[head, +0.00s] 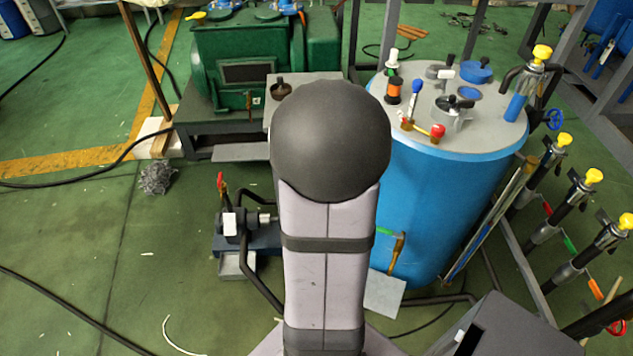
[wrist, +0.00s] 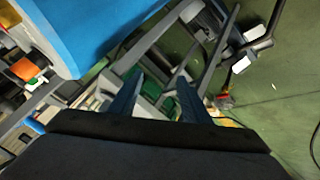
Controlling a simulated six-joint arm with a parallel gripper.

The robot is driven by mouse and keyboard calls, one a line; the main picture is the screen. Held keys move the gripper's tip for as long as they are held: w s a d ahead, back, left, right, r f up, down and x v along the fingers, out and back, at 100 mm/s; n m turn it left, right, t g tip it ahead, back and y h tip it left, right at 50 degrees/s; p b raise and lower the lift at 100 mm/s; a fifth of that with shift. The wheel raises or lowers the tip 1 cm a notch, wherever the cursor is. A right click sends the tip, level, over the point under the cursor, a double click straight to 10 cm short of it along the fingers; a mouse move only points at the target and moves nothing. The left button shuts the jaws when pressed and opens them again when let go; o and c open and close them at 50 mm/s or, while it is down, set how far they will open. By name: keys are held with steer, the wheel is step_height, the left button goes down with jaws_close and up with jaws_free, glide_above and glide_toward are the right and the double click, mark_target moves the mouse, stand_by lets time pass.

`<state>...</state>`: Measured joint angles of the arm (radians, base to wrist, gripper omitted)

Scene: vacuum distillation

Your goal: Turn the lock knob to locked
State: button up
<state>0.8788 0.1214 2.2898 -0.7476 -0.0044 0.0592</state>
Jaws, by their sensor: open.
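My gripper (wrist: 158,82) shows in the wrist view, its two dark blue fingers apart with nothing held between them. Behind the fingers are a grey frame and green floor. In the head view my arm hides the gripper and the middle of the scene. I cannot tell which part is the lock knob. Knob-like parts in the head view are a dark one (head: 280,90) on a grey box left of my arm, a blue one (head: 477,70) on the tank lid and a blue handwheel (head: 554,119) at the tank's right. No lock marking is legible.
The blue tank (head: 446,205) stands right of my arm and fills the wrist view's upper left (wrist: 95,25). A green machine (head: 246,62) is behind left. Yellow-capped valves (head: 593,176) line a rack at right. A small red-handled valve unit (head: 236,222) is low left. Left floor is mostly clear.

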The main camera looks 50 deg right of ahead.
steer(key=s+a+f+n+g+y+p, duration=0.1)
steer(key=s+a+f+n+g, duration=0.2)
steer(key=a, duration=0.4)
steer(key=shift+s+a+g, duration=0.15)
steer(key=shift+s+g, duration=0.2)
steer(key=shift+g, duration=0.25)
steer(key=n+g+h+p, duration=0.75)
steer(key=g+p, duration=0.35)
steer(key=g, duration=0.2)
glide_toward(433, 129)
steer(key=s+d, duration=0.1)
steer(key=s+d+f+y, duration=0.1)
steer(key=s, duration=0.1)
steer(key=shift+w+d+r+n+h+p, duration=0.15)
steer(key=shift+d+n+h+p, duration=0.15)
steer(key=shift+d+n+h, duration=0.4)
